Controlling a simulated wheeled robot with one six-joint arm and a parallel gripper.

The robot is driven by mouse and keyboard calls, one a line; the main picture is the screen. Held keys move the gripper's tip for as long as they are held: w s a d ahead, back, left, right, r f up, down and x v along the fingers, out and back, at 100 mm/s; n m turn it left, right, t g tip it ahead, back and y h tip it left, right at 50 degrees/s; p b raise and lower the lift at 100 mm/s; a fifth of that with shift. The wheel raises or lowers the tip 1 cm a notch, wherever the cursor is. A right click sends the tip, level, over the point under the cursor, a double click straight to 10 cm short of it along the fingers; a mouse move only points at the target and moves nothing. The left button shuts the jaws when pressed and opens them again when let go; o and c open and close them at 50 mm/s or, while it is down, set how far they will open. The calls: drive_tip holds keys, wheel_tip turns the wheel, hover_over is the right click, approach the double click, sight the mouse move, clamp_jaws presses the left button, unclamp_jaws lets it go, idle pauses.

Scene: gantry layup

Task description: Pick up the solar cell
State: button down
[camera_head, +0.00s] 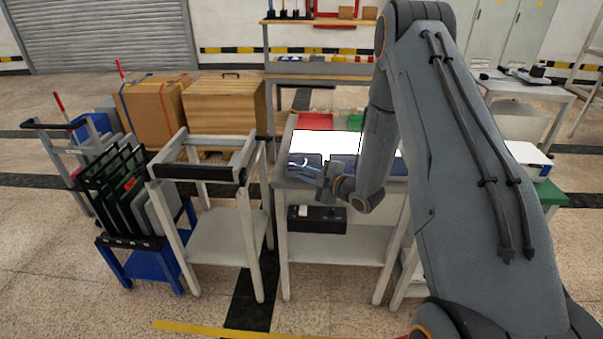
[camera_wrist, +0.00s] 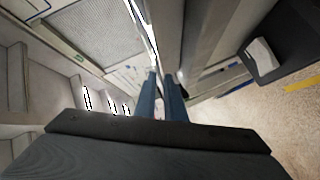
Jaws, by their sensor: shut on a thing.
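My gripper (camera_head: 313,172) is at the front edge of the grey workbench (camera_head: 282,170), left of its middle. A dark blue flat piece with a pale glint, which looks like the solar cell (camera_head: 302,159), is right at the fingertips. In the wrist view the two blue fingers (camera_wrist: 161,76) are close together, with a narrow gap between them. They are shut on the cell, which is too thin and edge-on to make out clearly there. The head view does not show clearly whether the cell is clear of the bench top.
A bright white panel (camera_head: 325,143) lies on the bench, with a red tray (camera_head: 315,121) behind it. An empty grey frame stand (camera_head: 208,178) and a blue rack cart (camera_head: 138,257) stand to the left.

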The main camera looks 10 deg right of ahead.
drive_tip(key=shift+s+a, duration=0.2)
drive_tip(key=shift+s, duration=1.05)
drive_tip(key=shift+a, duration=0.1)
drive_tip(key=c, duration=1.8)
unclamp_jaws()
drive_tip(key=shift+a, duration=0.15)
drive_tip(key=shift+o, duration=0.2)
drive_tip(key=b+v, duration=0.1)
drive_tip(key=v, duration=0.6)
drive_tip(key=shift+s+d, duration=0.25)
drive_tip(key=shift+s, duration=0.05)
drive_tip(key=shift+c, duration=0.4)
